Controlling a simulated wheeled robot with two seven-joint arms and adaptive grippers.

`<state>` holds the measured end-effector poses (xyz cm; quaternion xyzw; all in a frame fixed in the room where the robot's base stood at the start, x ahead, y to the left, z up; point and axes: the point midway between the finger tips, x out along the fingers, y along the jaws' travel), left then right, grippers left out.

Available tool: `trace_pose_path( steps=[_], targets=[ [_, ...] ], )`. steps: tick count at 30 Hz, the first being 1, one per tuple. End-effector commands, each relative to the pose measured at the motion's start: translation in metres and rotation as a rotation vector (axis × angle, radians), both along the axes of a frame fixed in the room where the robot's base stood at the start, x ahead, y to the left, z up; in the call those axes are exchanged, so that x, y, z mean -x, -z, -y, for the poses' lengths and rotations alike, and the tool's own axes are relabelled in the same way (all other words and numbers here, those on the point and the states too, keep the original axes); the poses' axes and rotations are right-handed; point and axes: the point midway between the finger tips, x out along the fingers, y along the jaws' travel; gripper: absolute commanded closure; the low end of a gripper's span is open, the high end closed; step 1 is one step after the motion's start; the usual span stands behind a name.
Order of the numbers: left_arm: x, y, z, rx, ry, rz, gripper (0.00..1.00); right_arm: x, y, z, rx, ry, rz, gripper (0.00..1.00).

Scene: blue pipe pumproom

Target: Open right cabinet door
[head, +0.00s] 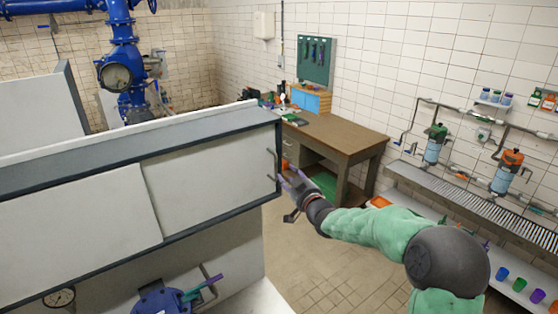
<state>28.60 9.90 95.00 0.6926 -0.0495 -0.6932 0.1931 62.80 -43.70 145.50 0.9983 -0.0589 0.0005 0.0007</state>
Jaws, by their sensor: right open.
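The cabinet (60,158) is a long grey-white box with a dark frame, running across the left half of the head view. Its right door (210,175) is a flat pale panel that looks closed. A thin bar handle (272,162) stands out at the door's right end. My right gripper (289,182) is open just right of the handle, with its fingers toward it. I cannot tell whether they touch it. My left gripper is not in view.
Below the cabinet are a blue pipe fitting (160,300) and a round gauge (59,298). A wooden desk (340,133) stands behind my right arm. A metal grated shelf (470,205) runs along the right wall. The tiled floor (315,265) is clear in the middle.

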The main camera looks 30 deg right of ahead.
Motion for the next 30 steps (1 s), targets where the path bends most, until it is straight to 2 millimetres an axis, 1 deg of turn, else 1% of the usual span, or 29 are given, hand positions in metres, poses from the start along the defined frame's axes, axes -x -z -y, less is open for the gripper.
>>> trace_pose_path(
  steps=[12,18,24,30],
  targets=[
    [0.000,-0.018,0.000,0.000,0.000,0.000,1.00,-0.059,-0.001,0.006,-0.001,-0.001,-0.002,0.57],
    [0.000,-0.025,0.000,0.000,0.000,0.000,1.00,-0.082,-0.001,0.009,-0.001,-0.001,-0.001,0.57],
    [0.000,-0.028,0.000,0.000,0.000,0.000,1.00,-0.094,0.000,0.011,-0.001,0.000,-0.001,0.57],
    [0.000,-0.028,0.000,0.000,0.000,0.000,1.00,-0.096,0.000,0.011,-0.001,0.001,0.000,0.57]
  ],
)
